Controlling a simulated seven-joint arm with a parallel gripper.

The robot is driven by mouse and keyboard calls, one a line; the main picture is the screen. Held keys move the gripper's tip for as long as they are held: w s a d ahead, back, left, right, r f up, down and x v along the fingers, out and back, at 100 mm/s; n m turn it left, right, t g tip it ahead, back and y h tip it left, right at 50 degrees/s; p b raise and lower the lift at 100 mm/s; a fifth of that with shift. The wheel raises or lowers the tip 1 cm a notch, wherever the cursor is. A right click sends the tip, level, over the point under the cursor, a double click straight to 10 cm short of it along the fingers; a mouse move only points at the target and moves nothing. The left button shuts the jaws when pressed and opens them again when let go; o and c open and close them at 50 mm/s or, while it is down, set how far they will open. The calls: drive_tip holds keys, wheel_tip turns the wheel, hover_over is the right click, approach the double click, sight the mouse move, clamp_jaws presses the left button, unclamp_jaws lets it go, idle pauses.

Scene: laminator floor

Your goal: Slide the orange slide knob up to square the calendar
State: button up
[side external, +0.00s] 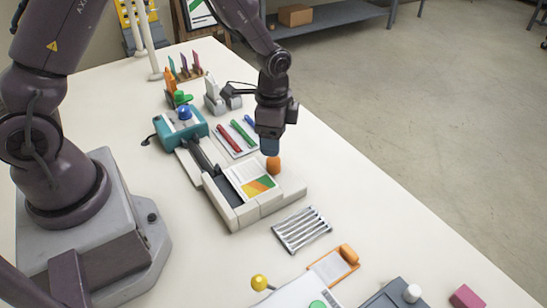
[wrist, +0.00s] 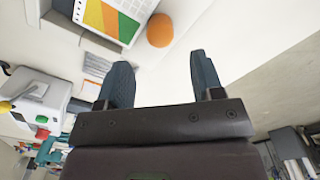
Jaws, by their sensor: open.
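The orange slide knob (side external: 273,165) stands at the right side of the pale jogging tray (side external: 245,214), beside the calendar. The calendar (side external: 250,186), a white sheet with a green, yellow and orange picture, lies on the tray. My gripper (side external: 270,151) is just above the knob in the side view, with blue fingers pointing down. In the wrist view my gripper (wrist: 159,58) is open and empty. The orange knob (wrist: 160,30) shows beyond the fingertips, between their lines, and the calendar (wrist: 112,18) is to its left. Contact with the knob cannot be told.
A teal laminator (side external: 181,130) stands behind the tray, with red, green and blue pens (side external: 236,136) to its right. A grey slotted rack (side external: 302,230) and an orange-ended clipboard (side external: 335,265) lie in front. The table's right side is mostly clear.

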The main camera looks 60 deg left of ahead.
sight(273, 159)
wheel_tip(273, 159, down, 7)
drive_tip(key=shift+r, duration=0.2)
clamp_jaws()
drive_tip(key=shift+s, duration=1.5)
unclamp_jaws()
wheel_tip(273, 159, up, 13)
